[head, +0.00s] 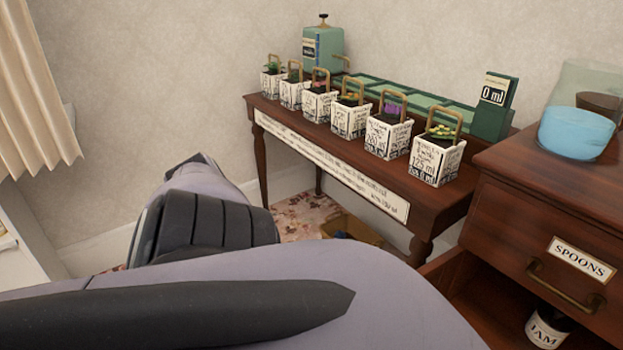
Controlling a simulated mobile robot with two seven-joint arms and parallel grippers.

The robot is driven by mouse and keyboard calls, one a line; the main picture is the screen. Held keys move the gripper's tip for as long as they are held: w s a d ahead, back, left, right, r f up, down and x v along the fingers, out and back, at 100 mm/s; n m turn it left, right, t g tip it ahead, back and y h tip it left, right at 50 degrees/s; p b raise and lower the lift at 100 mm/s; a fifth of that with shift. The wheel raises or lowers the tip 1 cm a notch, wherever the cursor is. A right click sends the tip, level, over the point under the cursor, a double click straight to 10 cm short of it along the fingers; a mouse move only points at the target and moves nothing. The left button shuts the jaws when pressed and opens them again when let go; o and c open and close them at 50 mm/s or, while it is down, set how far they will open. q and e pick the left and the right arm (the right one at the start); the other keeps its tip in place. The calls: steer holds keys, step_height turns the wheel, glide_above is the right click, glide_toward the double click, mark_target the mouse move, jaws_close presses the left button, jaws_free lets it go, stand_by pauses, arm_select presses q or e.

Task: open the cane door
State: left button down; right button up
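No cane door can be made out in the head view. Large grey-lilac links of my own arm with dark pads fill the lower left and bottom of the picture and hide the floor behind them. No fingertips of my left or right gripper show, so I cannot see where either gripper is relative to a door.
A narrow wooden table (433,200) against the wall carries several small plant boxes and a green dispenser (323,46). At right, a wooden cabinet (535,183) has a "SPOONS" drawer (545,257), a jam jar (548,328) below, and a blue bowl (575,132) on top. A curtain (35,100) hangs left.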

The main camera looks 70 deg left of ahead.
arm_select(q)
steer(key=shift+a+f, duration=0.1)
steer(key=shift+a, duration=0.25)
arm_select(e)
steer(key=shift+s+a, duration=0.15)
steer(key=shift+a, duration=0.1)
arm_select(q)
steer(key=c, duration=1.3)
jaws_free()
arm_select(e)
steer(key=shift+a, duration=0.1)
arm_select(q)
steer(key=shift+a, duration=0.15)
arm_select(e)
steer(key=shift+f, duration=0.1)
arm_select(q)
steer(key=b+v, duration=0.1)
steer(key=v, duration=0.6)
arm_select(e)
steer(key=shift+a+r, duration=0.25)
steer(key=shift+a, duration=0.2)
